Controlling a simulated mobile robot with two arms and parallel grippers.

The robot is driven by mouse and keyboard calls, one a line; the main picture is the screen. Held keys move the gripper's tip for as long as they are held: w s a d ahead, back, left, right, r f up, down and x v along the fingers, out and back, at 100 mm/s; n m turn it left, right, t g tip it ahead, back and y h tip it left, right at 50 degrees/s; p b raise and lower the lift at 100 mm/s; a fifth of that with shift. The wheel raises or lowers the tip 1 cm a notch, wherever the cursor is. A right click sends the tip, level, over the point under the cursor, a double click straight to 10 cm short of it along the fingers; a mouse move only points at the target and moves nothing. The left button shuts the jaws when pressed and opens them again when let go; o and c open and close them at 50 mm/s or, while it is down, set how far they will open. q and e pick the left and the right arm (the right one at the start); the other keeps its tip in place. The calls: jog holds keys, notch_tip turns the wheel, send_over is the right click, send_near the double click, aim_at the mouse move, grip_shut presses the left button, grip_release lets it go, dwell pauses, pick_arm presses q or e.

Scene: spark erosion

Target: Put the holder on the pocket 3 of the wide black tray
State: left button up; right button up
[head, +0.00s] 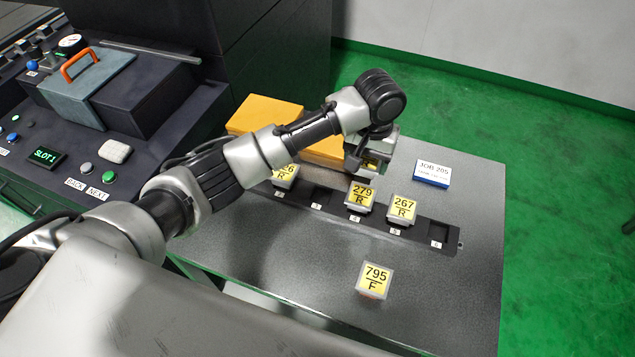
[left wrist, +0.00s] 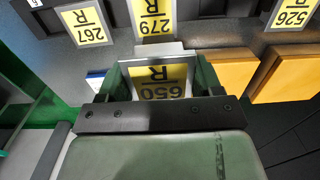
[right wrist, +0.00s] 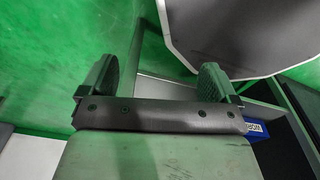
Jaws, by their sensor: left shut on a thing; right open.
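My left gripper (head: 370,160) is shut on a holder with a yellow 650/R label (left wrist: 162,82), seen between its fingers in the left wrist view. It is held up behind the wide black tray (head: 424,229), apart from it. In the tray sit holders 526/R (head: 286,173), 279/R (head: 360,195) and 267/R (head: 401,208). One empty pocket (head: 318,199) lies between 526/R and 279/R; another (head: 440,234) is at the right end. The pocket numbers are too small to read surely. My right gripper (right wrist: 157,80) is open and empty, away from the tray.
Holder 795/F (head: 375,280) stands alone on the grey table (head: 465,290) in front of the tray. A blue-and-white JOB 205 block (head: 433,173) is at the back right. Yellow boxes (head: 265,115) stand behind my left arm. A machine panel (head: 60,165) is at the left.

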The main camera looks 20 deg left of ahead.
pick_arm(q)
jog(key=a+f, duration=0.3)
jog(key=s+a+f+p, duration=0.1)
jog(key=a+f, duration=0.2)
jog(key=s+a+f+p, duration=0.1)
jog(key=a+f, duration=0.2)
jog(key=shift+s, duration=0.1)
jog(key=shift+f, duration=0.2)
pick_arm(e)
notch_tip(320, 180, up, 2)
jog(key=shift+a+r, duration=0.15)
jog(key=shift+r, duration=0.1)
pick_arm(q)
jog(key=shift+f, duration=0.15)
jog(key=o, duration=1.1)
pick_arm(e)
jog(key=shift+d, duration=0.4)
